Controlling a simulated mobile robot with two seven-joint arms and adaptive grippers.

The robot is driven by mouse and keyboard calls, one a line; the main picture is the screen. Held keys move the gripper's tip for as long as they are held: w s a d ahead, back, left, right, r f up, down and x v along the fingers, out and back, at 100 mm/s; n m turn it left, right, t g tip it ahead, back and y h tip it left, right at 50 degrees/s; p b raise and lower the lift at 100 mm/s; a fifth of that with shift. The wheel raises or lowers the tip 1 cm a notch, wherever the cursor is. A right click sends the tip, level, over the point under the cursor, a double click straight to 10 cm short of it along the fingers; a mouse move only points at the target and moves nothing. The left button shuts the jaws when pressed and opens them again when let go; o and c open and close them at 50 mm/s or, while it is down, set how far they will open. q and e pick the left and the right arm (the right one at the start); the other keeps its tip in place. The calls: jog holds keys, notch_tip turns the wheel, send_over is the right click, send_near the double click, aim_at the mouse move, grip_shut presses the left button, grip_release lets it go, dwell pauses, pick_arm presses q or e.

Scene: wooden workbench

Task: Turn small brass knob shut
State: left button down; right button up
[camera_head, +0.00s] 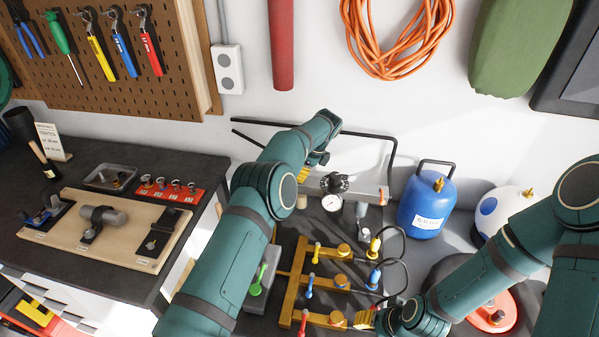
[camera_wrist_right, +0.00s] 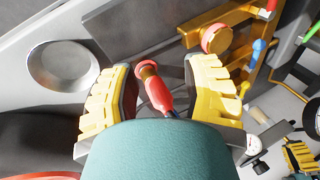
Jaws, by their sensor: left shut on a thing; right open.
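The regulator (camera_head: 345,188) is a grey bar with a black knob (camera_head: 334,183) and a white gauge (camera_head: 331,203) at the back of the bench. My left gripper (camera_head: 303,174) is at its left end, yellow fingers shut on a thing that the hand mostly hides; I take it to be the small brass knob. A short tan stub (camera_head: 302,201) shows just below the fingers. My right gripper (camera_head: 366,318) is low at the front right. In the right wrist view it is open (camera_wrist_right: 160,88), with a red fitting (camera_wrist_right: 155,90) between its fingers, contact unclear.
A brass manifold (camera_head: 293,285) with round knobs and yellow, blue and red handles stands in front of the regulator. Black hoses curve at its right. A blue tank (camera_head: 424,210) stands to the right. A board with tools (camera_head: 121,256) lies at the left.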

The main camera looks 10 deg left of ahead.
pick_arm(q)
jog(key=shift+s+a+f+n+g, duration=0.1)
jog(key=shift+f+n+g, duration=0.25)
jog(key=shift+n, duration=0.55)
jog(key=c, duration=1)
grip_release()
jog(key=shift+r, duration=0.1)
jog(key=shift+a, duration=0.1)
pick_arm(e)
jog(key=shift+a, duration=0.1)
pick_arm(q)
jog(key=shift+r, duration=0.15)
